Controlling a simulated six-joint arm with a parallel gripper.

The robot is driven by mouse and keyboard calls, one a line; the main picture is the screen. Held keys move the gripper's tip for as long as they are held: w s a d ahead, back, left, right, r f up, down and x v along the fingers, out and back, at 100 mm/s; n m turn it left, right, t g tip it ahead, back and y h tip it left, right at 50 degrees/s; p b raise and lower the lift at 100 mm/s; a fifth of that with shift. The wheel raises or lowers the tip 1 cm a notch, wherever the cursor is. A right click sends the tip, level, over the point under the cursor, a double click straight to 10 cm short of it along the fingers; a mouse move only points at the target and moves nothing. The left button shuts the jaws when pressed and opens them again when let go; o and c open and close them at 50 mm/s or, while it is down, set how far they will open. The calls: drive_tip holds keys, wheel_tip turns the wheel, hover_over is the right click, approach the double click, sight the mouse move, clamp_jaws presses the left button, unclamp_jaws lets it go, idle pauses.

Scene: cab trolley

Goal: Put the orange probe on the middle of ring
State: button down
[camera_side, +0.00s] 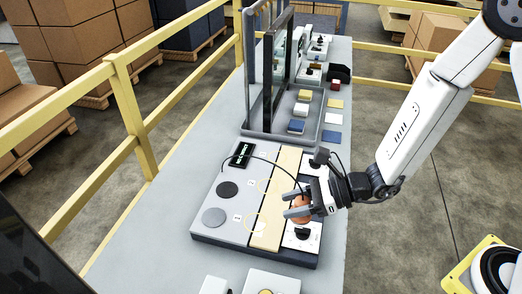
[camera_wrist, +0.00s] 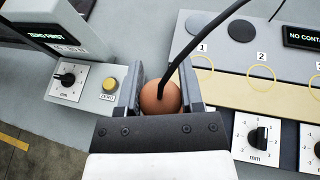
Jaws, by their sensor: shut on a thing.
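The orange probe (camera_wrist: 160,98) is a round ball with a black cable attached. My gripper (camera_wrist: 163,92) is shut on it, one finger on each side. In the side view the probe (camera_side: 300,208) sits between the fingers of my gripper (camera_side: 297,204), over the near right part of the grey board (camera_side: 214,187). Thin yellow rings lie along the board's beige strip. The probe is to the left of ring 1 there.
Dial knobs (camera_wrist: 258,135) line the board's near side. A display (camera_wrist: 302,38) and round pads (camera_side: 214,217) are at its far side. A box with a yellow button (camera_wrist: 110,84) stands at left. Behind the board are a dark upright frame (camera_side: 268,75) and coloured blocks (camera_side: 296,125).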

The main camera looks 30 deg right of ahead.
drive_tip(key=w+a+f, duration=0.1)
drive_tip(key=w+f, duration=0.1)
drive_tip(key=w, duration=0.1)
drive_tip(key=w+a+f, duration=0.2)
drive_tip(key=w+f, duration=0.1)
drive_tip(key=w+a+f, duration=0.1)
drive_tip(key=w+f, duration=0.1)
drive_tip(key=w, duration=0.1)
drive_tip(key=shift+w+a+f, duration=0.25)
drive_tip(key=shift+w+f, duration=0.05)
drive_tip(key=shift+w, duration=0.05)
drive_tip(key=shift+w+a+f, duration=0.15)
drive_tip(key=shift+w+f, duration=0.2)
drive_tip(key=shift+f, duration=0.05)
drive_tip(key=shift+w+a+f, duration=0.15)
drive_tip(key=shift+w+f, duration=0.1)
drive_tip(key=shift+f, duration=1.6)
drive_tip(key=shift+f, duration=0.1)
drive_tip(key=shift+c, duration=1.2)
unclamp_jaws()
